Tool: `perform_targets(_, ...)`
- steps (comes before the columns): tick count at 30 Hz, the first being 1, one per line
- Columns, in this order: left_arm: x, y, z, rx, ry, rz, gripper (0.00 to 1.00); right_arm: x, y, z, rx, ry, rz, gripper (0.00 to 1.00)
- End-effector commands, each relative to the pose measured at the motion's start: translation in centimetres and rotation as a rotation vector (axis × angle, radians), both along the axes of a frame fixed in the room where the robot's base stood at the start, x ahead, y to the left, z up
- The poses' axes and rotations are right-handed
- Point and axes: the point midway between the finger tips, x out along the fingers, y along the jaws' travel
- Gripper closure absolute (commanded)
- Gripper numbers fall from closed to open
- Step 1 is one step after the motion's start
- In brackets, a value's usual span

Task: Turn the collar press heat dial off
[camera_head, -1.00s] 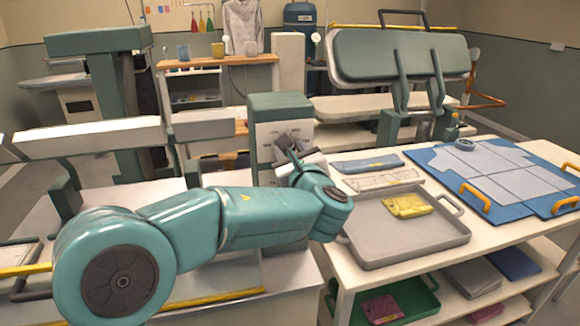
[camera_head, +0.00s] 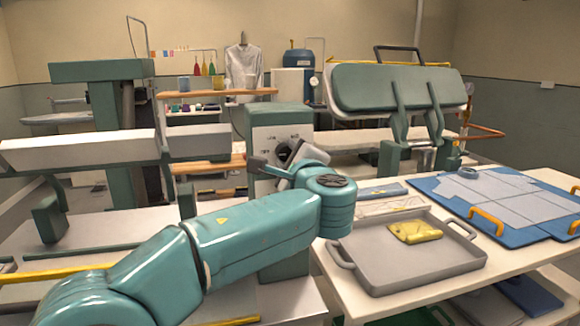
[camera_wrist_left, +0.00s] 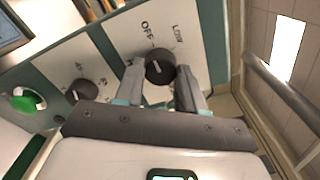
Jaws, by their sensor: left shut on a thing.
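The collar press control box (camera_head: 279,117) is a green housing with a pale panel, in the middle of the head view. In the left wrist view a dark round dial (camera_wrist_left: 159,66) sits on the panel, by the printed words OFF and LOW. A pale mark shows on its face, but I cannot tell exactly which word it points to. My left gripper (camera_wrist_left: 160,84) has one finger on each side of the dial and is shut on it. In the head view the left gripper (camera_head: 278,163) is at the panel and partly hides it. My right gripper is not in view.
A second dark knob (camera_wrist_left: 81,93) and a green button (camera_wrist_left: 26,101) are on the same panel. A grey tray (camera_head: 405,259) with a yellow folded cloth (camera_head: 415,232) stands right of my arm. A blue board (camera_head: 458,198) lies farther right.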

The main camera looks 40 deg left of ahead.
Motion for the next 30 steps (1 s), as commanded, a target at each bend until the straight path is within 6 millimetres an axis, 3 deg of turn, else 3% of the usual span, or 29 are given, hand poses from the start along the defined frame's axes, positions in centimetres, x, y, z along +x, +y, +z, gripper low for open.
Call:
perform_targets(18,-0.05,0.05,0.02,-0.028,-0.031,0.003,0.92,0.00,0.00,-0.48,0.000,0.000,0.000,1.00)
perform_targets(19,-0.05,0.05,0.02,-0.028,-0.031,0.003,0.55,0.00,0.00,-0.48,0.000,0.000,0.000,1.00)
perform_targets(21,-0.04,0.05,0.01,-0.027,-0.031,0.003,0.36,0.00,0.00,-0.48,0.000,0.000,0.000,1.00)
perform_targets(30,-0.09,-0.08,-0.02,-0.026,-0.029,0.001,0.36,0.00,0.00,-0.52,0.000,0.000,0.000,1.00)
